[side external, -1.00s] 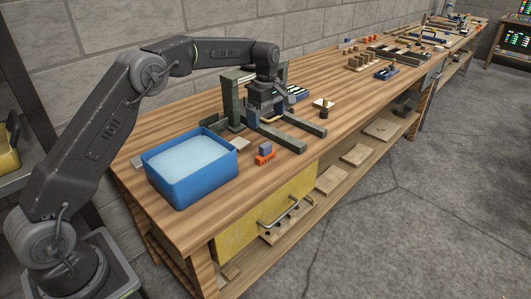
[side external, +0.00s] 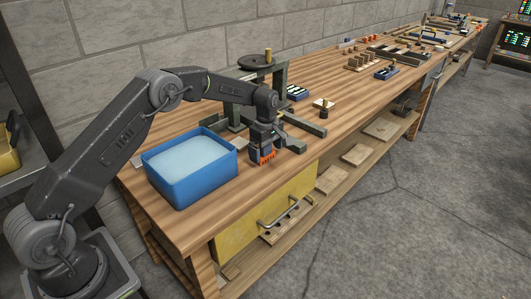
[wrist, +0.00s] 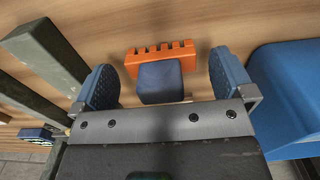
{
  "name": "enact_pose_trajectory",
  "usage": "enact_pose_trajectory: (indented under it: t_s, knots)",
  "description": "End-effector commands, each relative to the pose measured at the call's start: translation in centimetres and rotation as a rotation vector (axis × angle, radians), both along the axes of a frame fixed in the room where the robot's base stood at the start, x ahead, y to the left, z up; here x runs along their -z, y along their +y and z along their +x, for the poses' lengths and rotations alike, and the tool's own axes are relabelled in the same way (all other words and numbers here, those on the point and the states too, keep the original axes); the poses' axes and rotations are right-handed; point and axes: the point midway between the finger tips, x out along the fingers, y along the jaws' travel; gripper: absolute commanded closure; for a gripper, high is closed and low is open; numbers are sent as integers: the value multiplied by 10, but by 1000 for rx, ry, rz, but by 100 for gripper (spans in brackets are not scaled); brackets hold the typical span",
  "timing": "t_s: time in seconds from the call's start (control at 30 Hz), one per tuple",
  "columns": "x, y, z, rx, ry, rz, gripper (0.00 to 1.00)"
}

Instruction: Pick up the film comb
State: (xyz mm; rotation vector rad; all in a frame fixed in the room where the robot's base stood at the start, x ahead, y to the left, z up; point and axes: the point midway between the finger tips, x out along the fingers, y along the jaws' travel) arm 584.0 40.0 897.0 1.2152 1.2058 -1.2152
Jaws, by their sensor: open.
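The film comb is an orange toothed bar (wrist: 160,58) with a dark blue block handle (wrist: 160,84). In the side view its orange part (side external: 267,158) shows low by the bench's front edge, and my gripper hides most of its handle. My gripper (wrist: 164,78) is open, with one blue padded finger on each side of the handle. Gaps show between the handle and both fingers in the wrist view. The gripper also shows in the side view (side external: 264,151), pointing down over the comb. How far its fingertips are above the bench I cannot tell.
A blue tub (side external: 193,185) with pale contents stands close to the left of the gripper. A dark green metal frame (side external: 279,80) stands behind it, with bars reaching along the bench (side external: 300,124). A yellow drawer front (side external: 250,220) is below the bench edge.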

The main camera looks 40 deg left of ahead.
Motion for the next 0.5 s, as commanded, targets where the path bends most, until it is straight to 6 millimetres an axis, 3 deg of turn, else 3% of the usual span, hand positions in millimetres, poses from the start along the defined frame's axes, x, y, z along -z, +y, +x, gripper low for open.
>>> enact_pose_trajectory:
  t_s: [0.27, 0.5]
  knots:
    - [9, 0, 0, -1, -1, 1, 0]
    - [9, 0, 0, -1, -1, 1, 21]
